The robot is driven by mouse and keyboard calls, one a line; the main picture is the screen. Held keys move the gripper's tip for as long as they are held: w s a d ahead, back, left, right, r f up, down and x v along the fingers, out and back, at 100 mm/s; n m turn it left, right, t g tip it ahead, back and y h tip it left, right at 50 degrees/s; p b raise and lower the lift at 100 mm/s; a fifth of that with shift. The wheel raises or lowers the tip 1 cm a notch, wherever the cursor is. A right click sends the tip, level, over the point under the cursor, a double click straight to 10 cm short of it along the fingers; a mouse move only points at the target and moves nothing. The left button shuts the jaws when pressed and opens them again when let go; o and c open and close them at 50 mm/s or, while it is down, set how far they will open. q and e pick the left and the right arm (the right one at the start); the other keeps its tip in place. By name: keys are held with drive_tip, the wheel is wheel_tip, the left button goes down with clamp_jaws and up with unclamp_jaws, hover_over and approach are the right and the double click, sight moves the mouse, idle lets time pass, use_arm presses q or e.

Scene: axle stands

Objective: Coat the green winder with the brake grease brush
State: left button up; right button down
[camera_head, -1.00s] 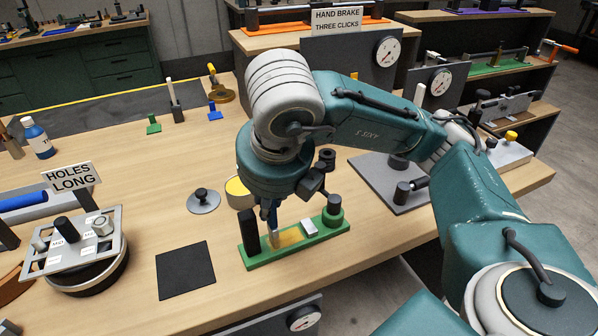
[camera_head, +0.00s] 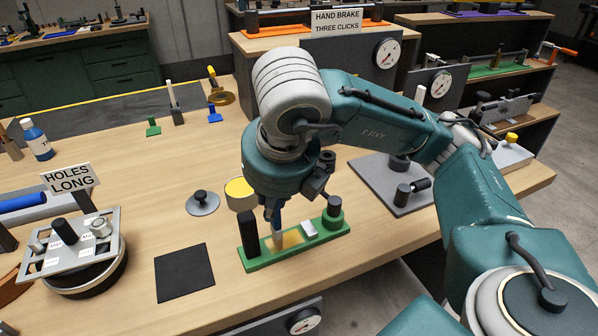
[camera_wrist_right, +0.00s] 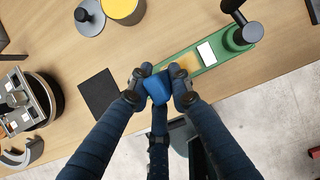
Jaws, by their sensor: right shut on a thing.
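The green winder (camera_head: 262,261) lies on the wooden bench, a long green base with a black post at its left end and a green-collared knob at its right end. A yellow-brown patch (camera_head: 293,238) and a white block sit on its top. My right gripper (camera_head: 274,208) is above the base, shut on the blue-handled brush (camera_head: 278,226), which points down at the patch. Whether the bristles touch is hard to tell. In the right wrist view, the fingers (camera_wrist_right: 157,86) close around the blue handle (camera_wrist_right: 157,90); the bristles are hidden. My left gripper is out of view.
A yellow-topped tin (camera_head: 239,190) stands just behind the winder, near my wrist. A grey disc with a black knob (camera_head: 202,201) and a black mat (camera_head: 184,272) lie to the left. A grey plate with black posts (camera_head: 395,190) is to the right.

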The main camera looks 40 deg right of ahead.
drive_tip(key=shift+w+a, duration=0.1)
drive_tip(key=shift+a, duration=0.3)
drive_tip(key=shift+d+f+b, duration=0.15)
drive_tip(key=shift+d+b, duration=0.4)
drive_tip(key=shift+d, duration=0.2)
drive_tip(key=shift+s+d+b, duration=0.3)
drive_tip(key=shift+d, duration=0.15)
